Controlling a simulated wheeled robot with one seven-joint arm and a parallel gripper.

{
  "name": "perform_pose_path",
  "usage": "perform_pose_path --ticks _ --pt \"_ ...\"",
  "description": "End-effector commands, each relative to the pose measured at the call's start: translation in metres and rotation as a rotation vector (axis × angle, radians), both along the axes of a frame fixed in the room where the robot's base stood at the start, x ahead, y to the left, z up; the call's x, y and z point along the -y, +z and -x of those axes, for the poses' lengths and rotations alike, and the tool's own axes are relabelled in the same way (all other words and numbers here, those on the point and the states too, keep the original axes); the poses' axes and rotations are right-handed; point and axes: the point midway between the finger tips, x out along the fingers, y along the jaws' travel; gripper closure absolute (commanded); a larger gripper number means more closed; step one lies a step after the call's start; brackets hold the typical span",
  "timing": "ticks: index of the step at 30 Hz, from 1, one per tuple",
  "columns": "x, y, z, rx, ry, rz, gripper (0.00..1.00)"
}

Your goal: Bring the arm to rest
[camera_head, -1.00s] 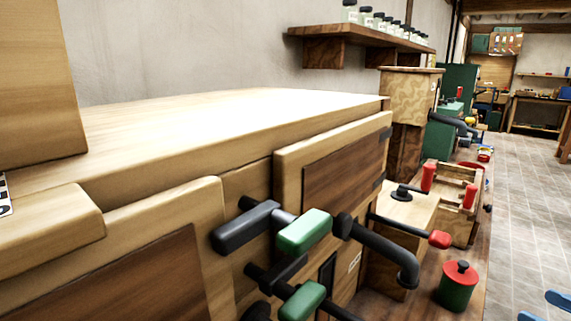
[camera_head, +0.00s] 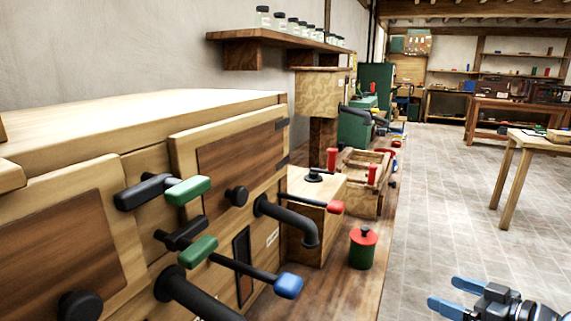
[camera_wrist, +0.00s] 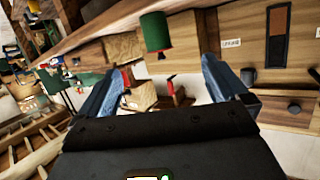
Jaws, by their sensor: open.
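My gripper (camera_head: 452,293) shows at the lower right of the head view, its blue fingers apart and pointing left, over the tiled floor. In the wrist view my gripper (camera_wrist: 166,85) has its two blue fingers spread with nothing held between them. The bench and cabinet front lie beyond it in that view, tilted. A green canister with a red lid (camera_head: 362,248) stands on the wooden bench, left of the gripper in the head view; the green body (camera_wrist: 155,30) also shows in the wrist view.
A wooden cabinet (camera_head: 230,158) with black pipes and green, blue and red handles fills the left. A shelf (camera_head: 270,38) of jars hangs above. A wooden table (camera_head: 540,145) stands at the right. The tiled floor (camera_head: 440,190) between is clear.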

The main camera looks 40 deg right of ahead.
Motion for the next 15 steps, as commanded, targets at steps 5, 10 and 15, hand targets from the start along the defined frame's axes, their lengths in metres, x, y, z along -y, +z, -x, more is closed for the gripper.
perform_pose_path --ticks 5,10,15 --pt "-0.025 -0.026 -0.005 -0.076 -0.032 -0.037 0.00" --pt "-0.059 -0.055 -0.005 -0.164 -0.075 -0.061 0.00" --pt "-0.112 -0.084 0.005 -0.259 -0.125 -0.050 0.00"
